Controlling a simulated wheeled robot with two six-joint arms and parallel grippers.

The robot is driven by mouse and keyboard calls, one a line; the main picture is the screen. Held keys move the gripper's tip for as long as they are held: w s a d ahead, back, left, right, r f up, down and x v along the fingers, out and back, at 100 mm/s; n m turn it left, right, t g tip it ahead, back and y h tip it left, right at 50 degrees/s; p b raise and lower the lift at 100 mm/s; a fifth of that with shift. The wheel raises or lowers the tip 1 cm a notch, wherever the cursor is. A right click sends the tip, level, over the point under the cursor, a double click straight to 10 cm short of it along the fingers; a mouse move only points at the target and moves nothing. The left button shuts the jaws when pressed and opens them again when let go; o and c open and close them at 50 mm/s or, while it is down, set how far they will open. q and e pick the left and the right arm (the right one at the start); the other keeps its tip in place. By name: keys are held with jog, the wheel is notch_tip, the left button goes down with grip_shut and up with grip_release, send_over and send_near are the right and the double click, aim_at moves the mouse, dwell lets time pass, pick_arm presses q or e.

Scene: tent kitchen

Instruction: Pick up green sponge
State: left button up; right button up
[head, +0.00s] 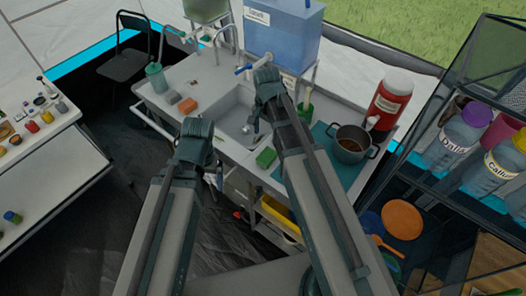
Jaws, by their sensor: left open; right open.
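The green sponge (266,157) lies on the counter in front of the sink's right side, close to the front edge. My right gripper (267,76) is above the sink area, beyond the sponge, and its arm passes just right of the sponge. My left gripper (197,128) is in front of the counter, left of the sponge. Neither gripper touches the sponge, and nothing shows in either one. Their fingertips are small and partly hidden by the wrists.
The sink (232,118) sits in the counter. A pot (352,145) and a red canister (391,98) stand at the right. A blue water container (284,32) stands behind. A shelf (440,150) with jars is far right.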

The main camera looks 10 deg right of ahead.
jog(key=b, duration=0.9)
send_over(267, 155)
jog(key=f, duration=0.8)
jog(key=shift+s+a+f, duration=0.15)
jog(key=shift+a+f, duration=0.05)
jog(key=shift+f, duration=0.15)
jog(key=f+b, duration=0.5)
jog(key=shift+d+f, duration=0.15)
jog(key=shift+d, duration=0.05)
jog(key=c, duration=1.1)
